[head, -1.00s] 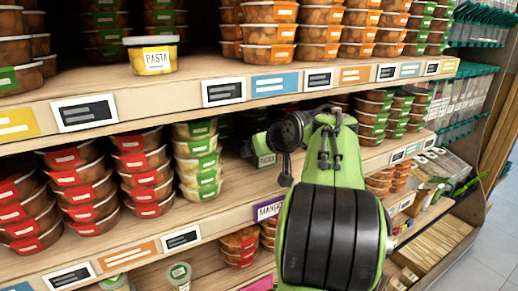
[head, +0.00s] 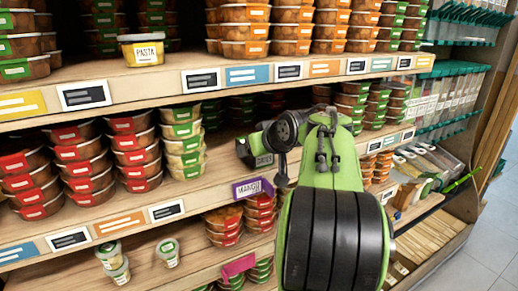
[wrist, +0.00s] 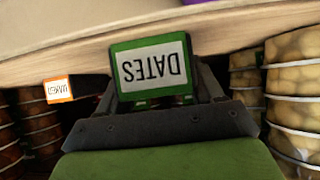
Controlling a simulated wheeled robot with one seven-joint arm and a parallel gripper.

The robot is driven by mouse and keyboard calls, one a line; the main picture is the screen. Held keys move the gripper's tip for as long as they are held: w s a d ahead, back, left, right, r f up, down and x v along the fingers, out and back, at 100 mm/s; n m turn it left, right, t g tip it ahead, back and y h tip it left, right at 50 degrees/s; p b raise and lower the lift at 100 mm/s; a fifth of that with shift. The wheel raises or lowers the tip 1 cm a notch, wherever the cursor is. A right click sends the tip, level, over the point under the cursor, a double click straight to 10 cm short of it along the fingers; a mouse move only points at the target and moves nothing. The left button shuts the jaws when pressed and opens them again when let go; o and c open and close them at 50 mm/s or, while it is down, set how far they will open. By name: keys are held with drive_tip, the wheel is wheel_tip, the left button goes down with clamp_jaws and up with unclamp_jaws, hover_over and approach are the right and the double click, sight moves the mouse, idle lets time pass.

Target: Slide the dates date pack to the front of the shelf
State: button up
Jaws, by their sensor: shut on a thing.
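The dates pack (wrist: 152,68) has a green front with a white label reading DATES, upside down in the wrist view. My gripper (wrist: 158,98) is shut on it, with a dark finger at each side. In the head view the pack (head: 263,160) is on the middle shelf (head: 215,190), just behind the front edge, above and right of the purple MANGO tag (head: 252,188). My green arm hides the shelf to its right. Whether the pack's underside touches the board cannot be told.
Stacked green-labelled tubs (head: 183,140) stand left of the pack, with a gap between. More stacks (head: 355,105) stand to the right, beyond my arm. The upper shelf (head: 150,85) overhangs, carrying a yellow PASTA tub (head: 142,50). The purple tag sticks out from the shelf edge.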

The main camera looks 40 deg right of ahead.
drive_tip(key=shift+s, duration=0.4)
drive_tip(key=shift+w, duration=0.2)
drive_tip(key=o, duration=0.7)
drive_tip(key=shift+w, duration=0.2)
drive_tip(key=shift+c, duration=0.2)
drive_tip(key=o, duration=0.5)
drive_tip(key=shift+s, duration=0.15)
drive_tip(key=p+v, duration=0.3)
drive_tip(key=v, duration=1.2)
drive_tip(key=shift+s+a+r, duration=0.2)
drive_tip(key=shift+r, duration=0.1)
